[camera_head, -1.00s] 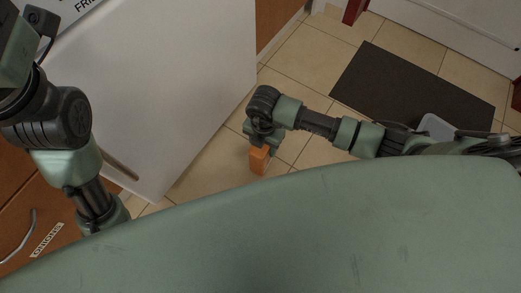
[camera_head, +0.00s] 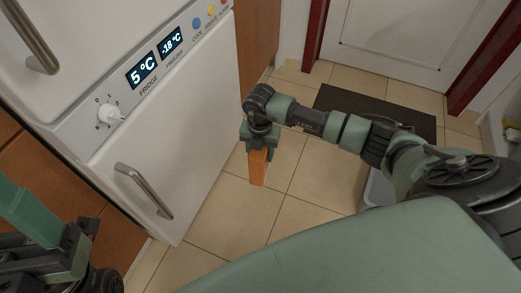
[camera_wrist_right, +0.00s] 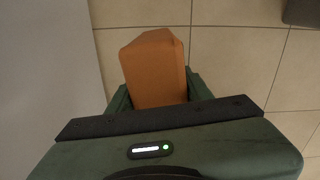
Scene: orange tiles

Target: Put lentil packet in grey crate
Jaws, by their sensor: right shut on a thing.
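The orange lentil packet (camera_head: 258,170) hangs upright below my right gripper (camera_head: 259,147), in front of the fridge. My right gripper is shut on its upper end. In the right wrist view the packet (camera_wrist_right: 155,70) sits between the fingers (camera_wrist_right: 158,92) and extends away from the hand. A grey crate (camera_head: 376,190) stands on the floor to the right, mostly hidden behind my right arm and my body; only part of its rim and side shows. Part of my left arm shows at the lower left, but no left fingertips can be made out.
A white fridge (camera_head: 170,130) with a handle (camera_head: 145,190) stands close left of the packet. A dark mat (camera_head: 385,107) lies before a white door (camera_head: 395,45). Tiled floor (camera_head: 305,205) between fridge and crate is clear.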

